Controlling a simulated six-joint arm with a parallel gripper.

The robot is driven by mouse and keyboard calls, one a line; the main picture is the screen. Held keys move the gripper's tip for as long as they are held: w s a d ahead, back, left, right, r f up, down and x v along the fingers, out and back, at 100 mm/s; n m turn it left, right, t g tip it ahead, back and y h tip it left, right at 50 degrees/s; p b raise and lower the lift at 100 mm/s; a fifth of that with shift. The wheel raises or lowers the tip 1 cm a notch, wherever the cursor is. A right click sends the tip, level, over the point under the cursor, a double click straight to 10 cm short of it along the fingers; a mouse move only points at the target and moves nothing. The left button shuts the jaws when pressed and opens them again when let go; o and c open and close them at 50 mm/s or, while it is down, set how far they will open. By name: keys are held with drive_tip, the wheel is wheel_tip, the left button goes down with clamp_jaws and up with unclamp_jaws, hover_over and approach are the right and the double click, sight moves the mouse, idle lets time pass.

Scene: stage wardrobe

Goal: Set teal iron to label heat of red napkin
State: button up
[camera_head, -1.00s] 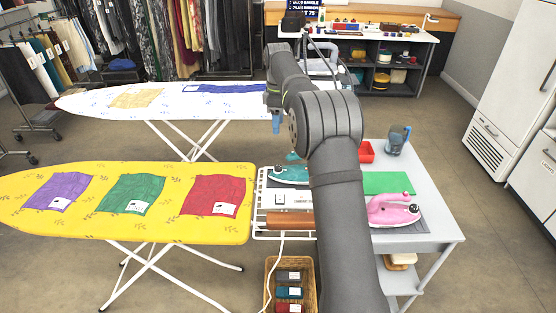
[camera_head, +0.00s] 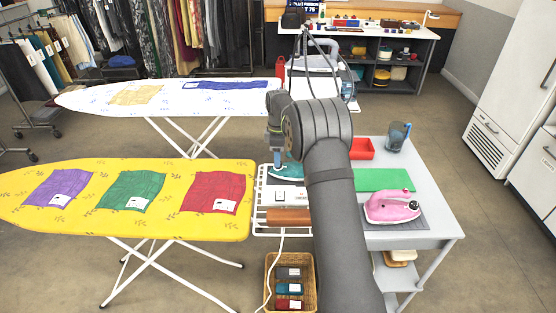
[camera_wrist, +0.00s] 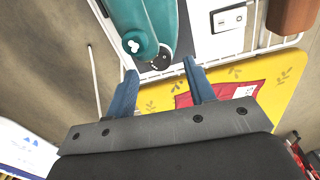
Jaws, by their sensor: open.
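The teal iron (camera_head: 284,172) rests on the metal rack at the left end of the grey table, partly hidden by my arm. In the wrist view the teal iron (camera_wrist: 160,14) fills the top, with a round knob with white marks (camera_wrist: 131,45) on it. My gripper (camera_wrist: 160,84) is open and empty, its fingertips just short of the iron. In the head view my gripper (camera_head: 276,152) is above the iron. The red napkin (camera_head: 208,187) lies flat on the yellow ironing board, with a white label (camera_head: 224,205) too small to read.
A pink iron (camera_head: 392,208) stands on a grey pad near a green mat (camera_head: 384,180), a red tray (camera_head: 362,150) and a blue-grey jug (camera_head: 397,135). A basket (camera_head: 270,262) sits below the rack.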

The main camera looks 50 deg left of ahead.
drive_tip(key=shift+f, duration=1.2)
drive_tip(key=c, duration=1)
drive_tip(key=shift+m, duration=0.4)
drive_tip(key=m, duration=0.3)
drive_tip(key=shift+m, duration=0.4)
drive_tip(key=m, duration=0.4)
drive_tip(key=shift+w, duration=0.1)
drive_tip(key=shift+m, duration=0.3)
